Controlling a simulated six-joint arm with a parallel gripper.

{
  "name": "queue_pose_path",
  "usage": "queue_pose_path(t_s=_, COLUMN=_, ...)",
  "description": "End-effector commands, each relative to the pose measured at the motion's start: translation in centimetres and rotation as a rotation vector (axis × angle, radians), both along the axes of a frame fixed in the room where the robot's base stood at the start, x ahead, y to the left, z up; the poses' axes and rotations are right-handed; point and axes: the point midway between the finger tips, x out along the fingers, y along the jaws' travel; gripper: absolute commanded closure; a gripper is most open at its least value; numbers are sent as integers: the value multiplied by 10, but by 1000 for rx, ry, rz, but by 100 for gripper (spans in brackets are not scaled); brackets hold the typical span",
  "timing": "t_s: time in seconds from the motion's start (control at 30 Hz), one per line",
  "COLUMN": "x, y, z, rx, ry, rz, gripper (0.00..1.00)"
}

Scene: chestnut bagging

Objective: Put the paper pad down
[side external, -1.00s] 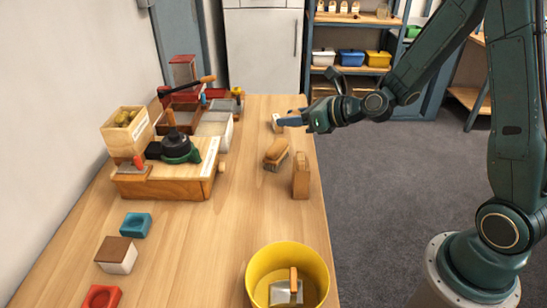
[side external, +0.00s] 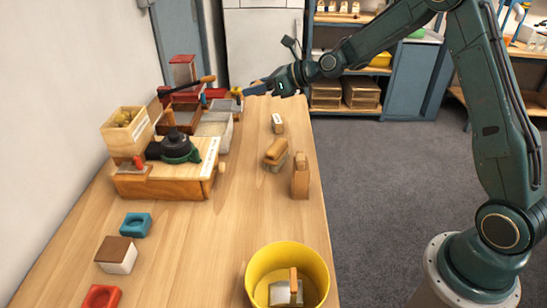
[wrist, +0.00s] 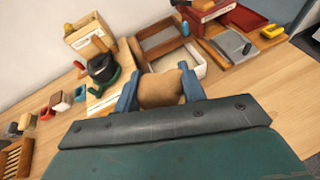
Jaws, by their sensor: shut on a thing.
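The paper pad (wrist: 162,90) is a tan, rounded, crumpled-looking piece in the wrist view. My gripper (wrist: 160,80) is shut on it, with one blue finger on each side. In the side external view my gripper (side external: 252,89) is over the far end of the table, beside the row of trays and tools. The pad can hardly be made out there. I cannot tell whether the pad touches the table.
A white tray (wrist: 196,63) lies just beyond the pad. A small pale labelled block (side external: 278,124), a brush (side external: 275,155) and an upright wooden block (side external: 301,181) stand along the right side. A yellow bucket (side external: 258,262) is in front. The table's middle is clear.

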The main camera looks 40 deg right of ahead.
Motion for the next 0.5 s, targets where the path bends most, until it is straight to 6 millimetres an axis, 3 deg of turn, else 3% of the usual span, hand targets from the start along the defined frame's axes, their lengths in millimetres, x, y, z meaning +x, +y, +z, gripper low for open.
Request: queue_pose_path(t_s=0.5, x=58, y=-4, z=17, rx=-3, ry=-3, rz=151, gripper=84)
